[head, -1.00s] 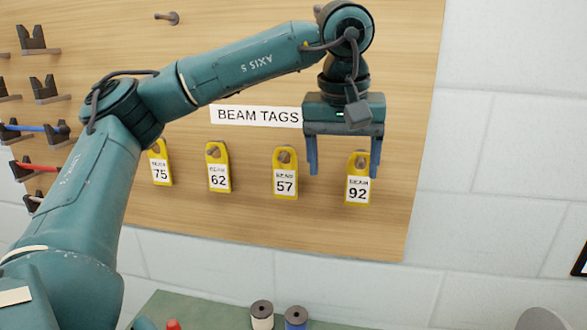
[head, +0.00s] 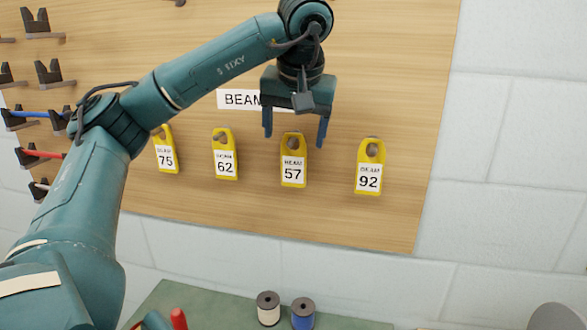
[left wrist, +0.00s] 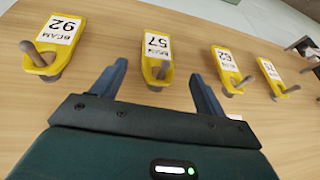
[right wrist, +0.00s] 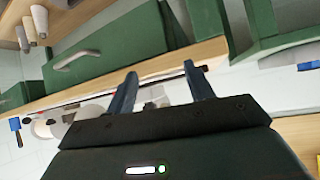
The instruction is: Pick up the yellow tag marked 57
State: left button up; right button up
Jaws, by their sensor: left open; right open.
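The yellow tag marked 57 (head: 293,172) hangs on a peg on the wooden board, under the BEAM TAGS sign. My left gripper (head: 295,140) is open, its two blue fingers pointing down around the top of that tag in the head view. In the left wrist view the tag 57 (left wrist: 156,47) shows ahead, between the two open fingertips (left wrist: 158,75); I see no contact. My right gripper (right wrist: 160,78) is open and empty in the right wrist view, away from the tags.
Tag 62 (head: 225,165) and tag 75 (head: 166,158) hang to the left of 57, tag 92 (head: 370,178) to its right. A white spool (head: 268,309) and a blue spool (head: 303,314) stand on the green surface below. Green boxes (right wrist: 110,50) show in the right wrist view.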

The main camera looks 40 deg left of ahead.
aim_at(294, 140)
pick_arm(q)
jog(key=x, duration=0.3)
jog(key=shift+w+a+f, duration=0.25)
jog(key=shift+w, duration=0.1)
jog(key=shift+w+a+f, duration=0.1)
jog(key=shift+a+f, duration=0.05)
jog(key=shift+f, duration=0.3)
jog(key=shift+c, duration=0.4)
jog(key=c, duration=1)
jog(key=shift+o, duration=0.2)
